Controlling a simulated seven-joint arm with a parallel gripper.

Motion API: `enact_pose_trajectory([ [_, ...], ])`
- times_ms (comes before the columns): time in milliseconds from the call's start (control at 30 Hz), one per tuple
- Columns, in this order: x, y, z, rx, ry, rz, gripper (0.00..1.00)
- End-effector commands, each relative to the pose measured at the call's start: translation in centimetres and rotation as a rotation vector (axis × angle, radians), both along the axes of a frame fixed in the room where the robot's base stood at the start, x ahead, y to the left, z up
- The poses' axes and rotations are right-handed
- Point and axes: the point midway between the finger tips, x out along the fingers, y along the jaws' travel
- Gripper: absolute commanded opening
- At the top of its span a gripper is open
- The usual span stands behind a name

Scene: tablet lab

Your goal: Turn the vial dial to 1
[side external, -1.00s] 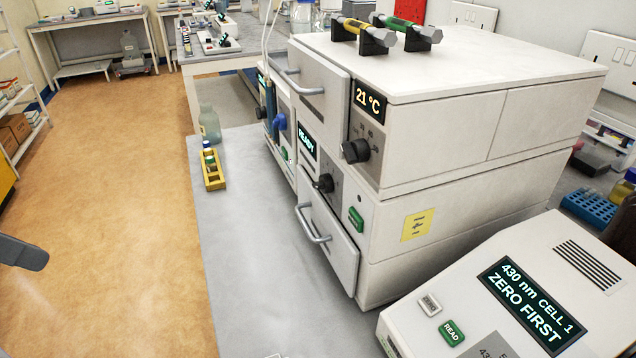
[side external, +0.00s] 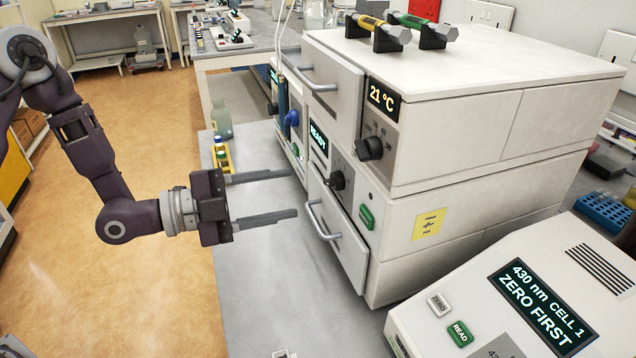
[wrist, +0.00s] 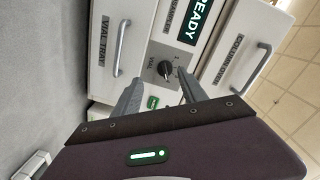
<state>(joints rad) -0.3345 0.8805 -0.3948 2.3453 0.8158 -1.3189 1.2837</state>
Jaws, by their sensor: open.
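The vial dial (side external: 337,181) is a black knob on a grey plate on the middle unit's front, beside the READY display (side external: 318,140). In the wrist view the dial (wrist: 164,69) has the word VIAL at one side and a 1 at the other; its exact setting is too small to tell. My gripper (side external: 294,193) is open and empty, its two fingers pointing at the unit's front. In the wrist view the dial shows between the fingertips of my gripper (wrist: 161,77). The fingers look apart from the knob.
Below the dial are a drawer handle (side external: 322,222), marked VIAL TRAY in the wrist view, and a green button (side external: 367,217). Above are another drawer handle (side external: 318,76) and the temperature knob (side external: 370,148).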

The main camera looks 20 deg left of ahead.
Motion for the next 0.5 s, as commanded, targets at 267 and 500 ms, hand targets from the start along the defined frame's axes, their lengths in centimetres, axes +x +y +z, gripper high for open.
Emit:
enact_pose_trajectory([
  [267,2.2,-2.4,0.5,-0.042,-0.048,-0.004,0.50],
  [500,4.7,-4.8,0.5,-0.042,-0.043,-0.002,0.50],
])
